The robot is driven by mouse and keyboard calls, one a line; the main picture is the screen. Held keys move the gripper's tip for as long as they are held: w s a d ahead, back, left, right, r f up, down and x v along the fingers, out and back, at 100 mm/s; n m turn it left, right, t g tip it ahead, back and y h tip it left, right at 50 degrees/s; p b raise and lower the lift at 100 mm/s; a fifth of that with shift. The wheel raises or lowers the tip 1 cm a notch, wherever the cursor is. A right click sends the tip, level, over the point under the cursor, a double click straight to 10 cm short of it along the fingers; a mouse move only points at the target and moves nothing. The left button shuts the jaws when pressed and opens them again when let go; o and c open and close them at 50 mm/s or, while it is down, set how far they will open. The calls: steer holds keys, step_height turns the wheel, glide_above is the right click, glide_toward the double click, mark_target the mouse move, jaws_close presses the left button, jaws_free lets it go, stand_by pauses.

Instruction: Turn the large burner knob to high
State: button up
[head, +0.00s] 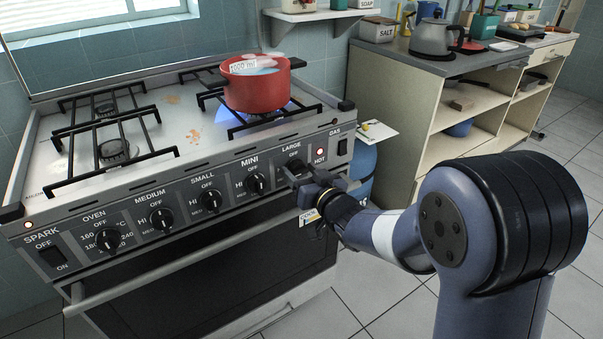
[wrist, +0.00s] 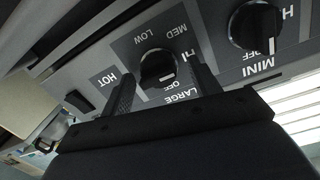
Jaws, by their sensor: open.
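The large burner knob (head: 295,166) is a black dial under the LARGE label on the stove's front panel, partly hidden by my gripper in the head view. In the wrist view the large burner knob (wrist: 155,66) stands between the two fingers of my gripper (wrist: 163,78), which are open with a gap on the right. Its white mark lies on the side toward OFF; its exact setting is hard to tell. My gripper (head: 300,180) reaches the panel from the front right. A blue glow shows under the red pot (head: 257,88).
The mini knob (head: 255,183) is just left of the large one. The gas switch (head: 342,146) and a lit red HOT lamp (head: 320,151) are to its right. The oven handle (head: 180,268) runs below. A shelved counter (head: 400,85) stands at the right; the floor before it is clear.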

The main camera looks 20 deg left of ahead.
steer(key=p+v, duration=0.1)
steer(key=v, duration=0.9)
steer(key=shift+s+d, duration=0.3)
steer(key=b+x, duration=0.1)
steer(key=x, duration=1)
steer(key=shift+r, duration=0.1)
steer(key=shift+d, duration=0.1)
